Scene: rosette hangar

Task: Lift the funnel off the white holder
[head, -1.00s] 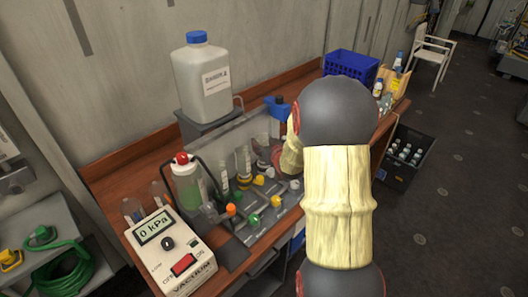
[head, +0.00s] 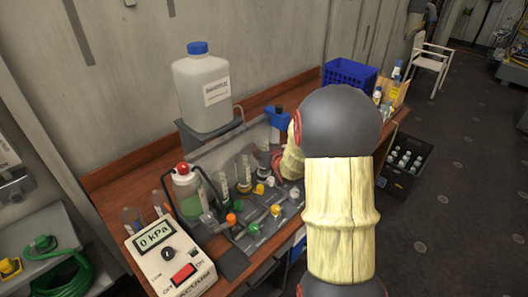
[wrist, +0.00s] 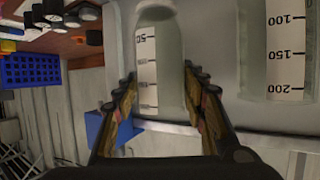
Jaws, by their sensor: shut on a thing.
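A clear funnel (wrist: 160,65) with a white graduated scale stands between the fingers of my gripper (wrist: 158,85) in the wrist view. The fingers are shut on its sides. In the head view my own arm hides most of my gripper and the held funnel. Other clear graduated vessels (head: 243,175) stand on the grey manifold to the left of my arm. One more graduated vessel (wrist: 287,50) shows at the right of the wrist view. I cannot make out the white holder or whether the funnel still touches it.
The wooden bench (head: 130,173) carries a white vacuum box (head: 170,258), a green-liquid bottle (head: 187,195) with a red cap, and a large blue-capped jug (head: 203,95). A blue crate (head: 350,74) stands behind my arm. A dark bottle crate (head: 408,165) is on the right.

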